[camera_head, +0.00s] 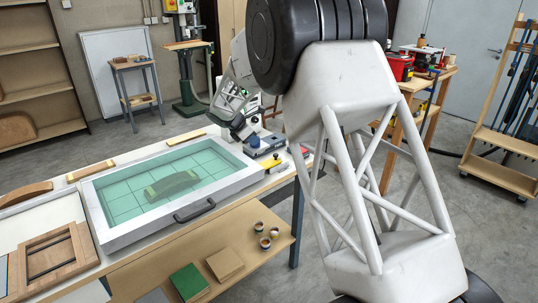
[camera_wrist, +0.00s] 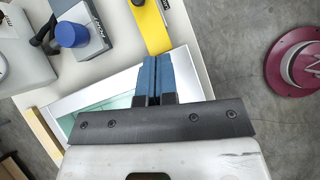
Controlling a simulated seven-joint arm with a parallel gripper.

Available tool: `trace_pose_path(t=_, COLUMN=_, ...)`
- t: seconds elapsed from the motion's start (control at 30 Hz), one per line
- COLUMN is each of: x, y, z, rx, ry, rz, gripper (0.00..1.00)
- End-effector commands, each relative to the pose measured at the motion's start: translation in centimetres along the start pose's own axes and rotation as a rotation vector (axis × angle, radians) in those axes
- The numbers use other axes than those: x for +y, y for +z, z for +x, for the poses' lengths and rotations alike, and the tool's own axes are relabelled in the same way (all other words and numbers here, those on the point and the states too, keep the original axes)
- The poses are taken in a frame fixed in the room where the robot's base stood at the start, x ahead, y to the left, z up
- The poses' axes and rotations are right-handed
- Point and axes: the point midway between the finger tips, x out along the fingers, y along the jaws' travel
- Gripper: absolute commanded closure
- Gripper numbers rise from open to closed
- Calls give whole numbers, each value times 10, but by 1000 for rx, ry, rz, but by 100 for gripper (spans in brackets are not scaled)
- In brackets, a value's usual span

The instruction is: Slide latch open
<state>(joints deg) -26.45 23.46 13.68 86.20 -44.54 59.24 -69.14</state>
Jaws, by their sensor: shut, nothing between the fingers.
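A white-framed box with a clear green-tinted cover (camera_head: 126,196) lies on the bench, with a curved piece (camera_head: 172,186) under the cover. A dark handle (camera_head: 194,211) is on its front side. A yellow bar with a dark knob (camera_head: 271,162) sits by the frame's right corner; I take it for the latch. In the wrist view the yellow bar (camera_wrist: 152,27) lies just beyond the tips of my gripper (camera_wrist: 157,60). The blue fingers are together and empty, over the frame's corner (camera_wrist: 112,92). I cannot tell whether they touch the bar.
A grey device with a blue knob (camera_wrist: 72,33) stands left of the yellow bar. Wooden frames (camera_head: 48,258) and a curved wooden form (camera_head: 25,194) lie at the bench's left. Small cups (camera_head: 265,243) and a green block (camera_head: 188,282) are on the lower shelf.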

Motion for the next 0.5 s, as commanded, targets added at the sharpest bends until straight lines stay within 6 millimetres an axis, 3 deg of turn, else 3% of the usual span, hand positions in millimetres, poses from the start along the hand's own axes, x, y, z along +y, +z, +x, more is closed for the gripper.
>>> trace_pose_path(t=0.2, x=22, y=-22, z=8, rx=-23, ry=10, rz=-77, gripper=100)
trace_pose_path(t=0.5, x=29, y=-27, z=10, rx=-31, ry=14, rz=-102, gripper=100)
